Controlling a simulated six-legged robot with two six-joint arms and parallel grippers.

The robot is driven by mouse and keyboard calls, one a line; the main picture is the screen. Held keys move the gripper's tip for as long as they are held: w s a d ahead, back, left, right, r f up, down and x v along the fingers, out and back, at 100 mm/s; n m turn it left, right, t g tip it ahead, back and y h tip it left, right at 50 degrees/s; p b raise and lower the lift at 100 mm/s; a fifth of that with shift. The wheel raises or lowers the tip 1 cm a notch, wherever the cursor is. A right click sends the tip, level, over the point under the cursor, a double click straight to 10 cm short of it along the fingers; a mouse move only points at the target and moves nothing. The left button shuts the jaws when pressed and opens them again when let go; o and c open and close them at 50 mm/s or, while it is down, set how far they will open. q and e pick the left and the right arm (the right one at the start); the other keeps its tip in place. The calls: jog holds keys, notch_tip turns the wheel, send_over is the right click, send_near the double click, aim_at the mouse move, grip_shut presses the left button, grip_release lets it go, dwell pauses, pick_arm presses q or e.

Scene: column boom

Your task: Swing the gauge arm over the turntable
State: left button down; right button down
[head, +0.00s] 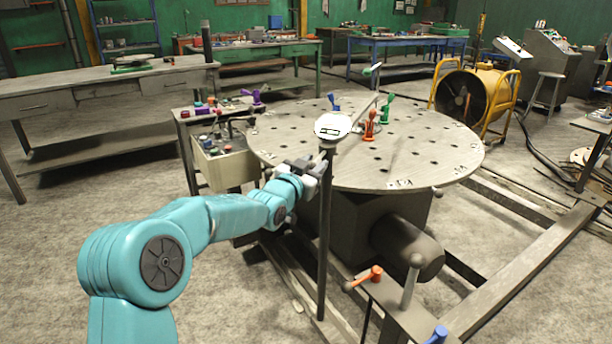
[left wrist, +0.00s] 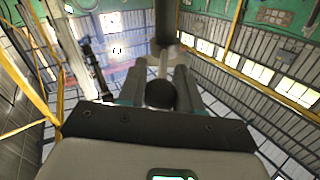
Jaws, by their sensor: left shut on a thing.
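The gauge arm stands on a thin dark post (head: 323,245) at the near edge of the turntable (head: 440,150), a round grey plate with holes. A white dial (head: 333,126) sits near the top of the post, and a thin bar (head: 362,108) runs from there up and to the right, across the plate in the picture. My left gripper (head: 318,168) is at the post just below the dial. In the left wrist view my left gripper (left wrist: 162,75) is shut on a dark round knob (left wrist: 160,95). The fingers partly hide it. My right gripper is out of view.
Red (head: 370,124), green (head: 385,110) and blue (head: 335,104) clamps stand on the turntable. A yellow-framed fan (head: 465,95) stands behind right. Levers (head: 411,280) stand at front right.

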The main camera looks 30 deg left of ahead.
pick_arm(q)
jog(key=shift+w+d+f, duration=0.1)
jog(key=shift+d+f, duration=0.05)
jog(key=shift+d, duration=0.25)
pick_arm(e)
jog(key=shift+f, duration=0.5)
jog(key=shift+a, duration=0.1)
pick_arm(q)
jog(key=c, duration=0.8)
grip_release()
jog(key=shift+w+a+f, duration=0.1)
jog(key=s, duration=0.5)
jog(key=s+d, duration=0.1)
jog(key=s, duration=0.5)
jog(key=s+b, duration=0.1)
jog(key=s, duration=0.4)
jog(key=shift+s+d, duration=0.15)
jog(key=shift+s, duration=0.1)
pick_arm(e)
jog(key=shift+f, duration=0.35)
